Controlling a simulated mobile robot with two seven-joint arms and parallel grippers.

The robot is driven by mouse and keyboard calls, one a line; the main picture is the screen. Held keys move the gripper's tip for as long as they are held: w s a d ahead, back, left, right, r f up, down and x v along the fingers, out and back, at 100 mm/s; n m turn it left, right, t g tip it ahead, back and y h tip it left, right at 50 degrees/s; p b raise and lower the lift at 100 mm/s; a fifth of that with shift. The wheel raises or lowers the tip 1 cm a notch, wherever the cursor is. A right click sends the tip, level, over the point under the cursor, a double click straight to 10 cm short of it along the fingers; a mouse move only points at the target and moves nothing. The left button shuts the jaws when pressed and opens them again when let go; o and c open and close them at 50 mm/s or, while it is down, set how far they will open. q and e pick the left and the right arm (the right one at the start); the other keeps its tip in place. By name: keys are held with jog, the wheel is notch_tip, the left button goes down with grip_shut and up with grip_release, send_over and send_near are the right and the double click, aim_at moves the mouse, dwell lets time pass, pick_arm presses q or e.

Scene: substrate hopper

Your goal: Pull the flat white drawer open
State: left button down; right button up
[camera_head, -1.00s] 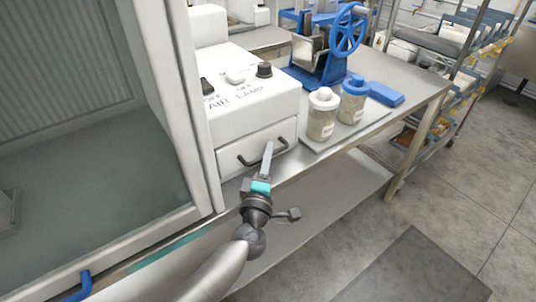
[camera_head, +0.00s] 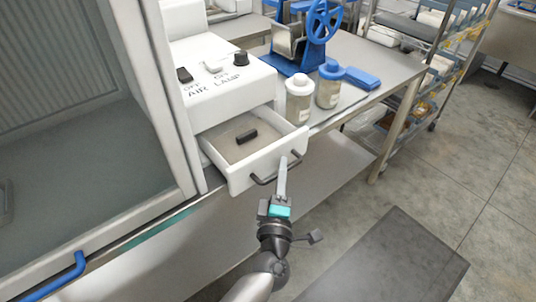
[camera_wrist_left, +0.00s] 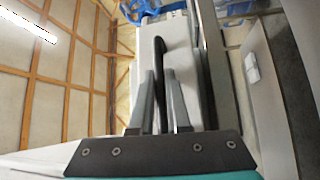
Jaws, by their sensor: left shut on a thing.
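The flat white drawer (camera_head: 240,180) stands pulled out from the white control box (camera_head: 222,82) in the head view. A black block (camera_head: 247,135) lies inside it. The drawer's dark bar handle (camera_head: 262,181) is on its front face. My left gripper (camera_head: 282,170) is at the right part of the handle, its fingers pointing at the drawer front. In the left wrist view the two grey fingers (camera_wrist_left: 158,95) are around the dark handle (camera_wrist_left: 160,60). My right gripper is in neither view.
Two lidded jars (camera_head: 299,100) and a blue flat object (camera_head: 361,78) stand on the steel table right of the drawer. A blue hand-wheel device (camera_head: 300,40) is behind. A glass-fronted cabinet (camera_head: 90,110) is at left. Open floor with a dark mat (camera_head: 390,260) lies at right.

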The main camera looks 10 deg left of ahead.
pick_arm(q)
jog(key=shift+s+d, duration=0.8)
jog(key=shift+d, duration=0.2)
jog(key=shift+s+d, duration=0.45)
jog(key=shift+d, duration=0.1)
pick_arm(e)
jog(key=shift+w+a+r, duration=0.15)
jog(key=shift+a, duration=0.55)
pick_arm(q)
jog(key=c, duration=0.9)
grip_release()
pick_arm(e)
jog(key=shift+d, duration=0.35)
pick_arm(q)
jog(key=shift+s, duration=0.1)
